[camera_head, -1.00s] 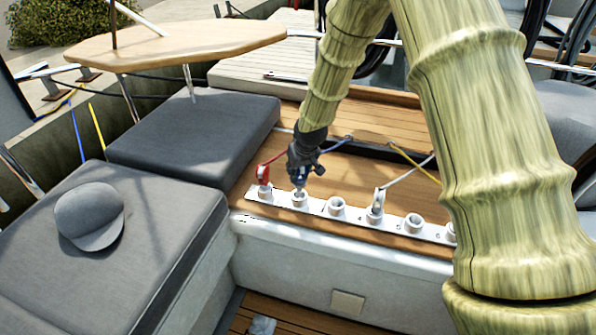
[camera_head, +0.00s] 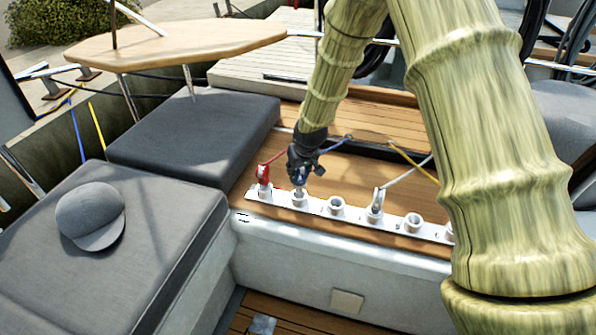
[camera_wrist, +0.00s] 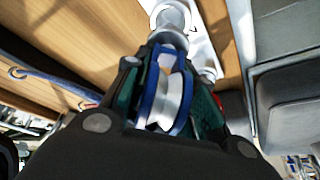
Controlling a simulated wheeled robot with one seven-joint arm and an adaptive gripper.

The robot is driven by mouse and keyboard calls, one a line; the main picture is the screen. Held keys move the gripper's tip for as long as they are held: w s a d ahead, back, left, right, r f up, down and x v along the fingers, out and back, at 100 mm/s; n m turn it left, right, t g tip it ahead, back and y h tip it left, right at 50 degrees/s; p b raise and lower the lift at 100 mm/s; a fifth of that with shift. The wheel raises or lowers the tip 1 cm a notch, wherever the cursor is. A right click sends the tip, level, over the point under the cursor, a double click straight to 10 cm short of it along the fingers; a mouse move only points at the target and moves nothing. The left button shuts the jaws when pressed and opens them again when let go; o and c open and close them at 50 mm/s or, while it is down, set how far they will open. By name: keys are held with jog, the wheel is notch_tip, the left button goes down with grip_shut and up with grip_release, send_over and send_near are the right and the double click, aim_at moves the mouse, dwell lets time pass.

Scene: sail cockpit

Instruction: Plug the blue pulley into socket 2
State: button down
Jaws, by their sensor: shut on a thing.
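My gripper (camera_head: 303,170) is shut on the blue pulley (camera_wrist: 166,95), whose blue rims and pale wheel show between the fingers in the wrist view. In the head view the gripper points down over socket 2 (camera_head: 299,200), the second white socket from the left on the white strip (camera_head: 355,212). The blue pulley's lower end is at this socket's mouth; I cannot tell how deep it sits. A blue rope (camera_head: 336,144) runs from the pulley to the back. In the wrist view a white socket (camera_wrist: 172,18) lies just beyond the pulley.
A red pulley (camera_head: 263,174) stands in the leftmost socket, close beside my gripper. A white pulley (camera_head: 377,197) with a rope stands in the fourth socket. The third socket (camera_head: 336,206) and fifth socket (camera_head: 413,223) are empty. Grey cushions and a cap (camera_head: 90,215) lie left.

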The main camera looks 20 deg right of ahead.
aim_at(303, 170)
jog(key=shift+f+b, duration=0.85)
jog(key=shift+f, duration=1.7)
dwell(0.8)
jog(key=c, duration=1.1)
grip_release()
jog(key=shift+r, duration=0.1)
jog(key=v, duration=1.2)
